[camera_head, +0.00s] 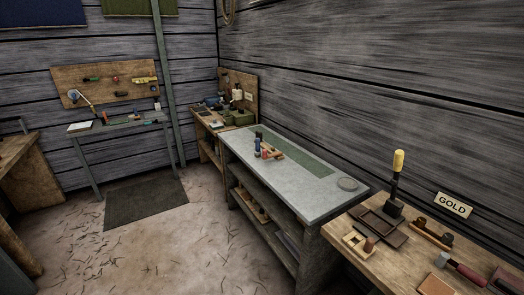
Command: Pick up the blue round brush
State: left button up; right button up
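I cannot clearly make out a blue round brush. A small blue item (257,145) stands on the grey-topped bench (300,203), in a cluster with a red item (264,154) and a wooden piece (274,152); it is too small to identify. A round blue-and-white shape (73,95) shows above the far small table (112,128) at the left, also too small to identify. Neither of my grippers is in view.
A wooden bench (390,262) at the right front holds trays, a yellow-handled tool (398,165) and a red-handled tool (466,271). A cluttered bench (203,130) stands in the back corner. A dark mat (145,200) lies on open, littered floor.

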aim_at(258, 153)
jog(key=i+j+z, duration=0.1)
jog(key=i+j, duration=0.2)
jog(key=i+j+z, duration=0.1)
jog(key=i+j, duration=0.2)
jog(key=i+j+z, duration=0.1)
jog(key=i+j, duration=0.15)
jog(key=i+j+z, duration=0.15)
jog(key=i+j, duration=0.15)
jog(key=j, duration=0.15)
jog(key=i+j+z, duration=0.1)
jog(key=i+j, duration=0.15)
jog(key=j, duration=0.15)
jog(key=i+j+z, duration=0.1)
jog(key=j, duration=0.3)
jog(key=i+j+z, duration=0.1)
jog(key=i+j, duration=0.25)
jog(key=i+j+z, duration=0.1)
jog(key=j, duration=0.45)
jog(key=i, duration=0.1)
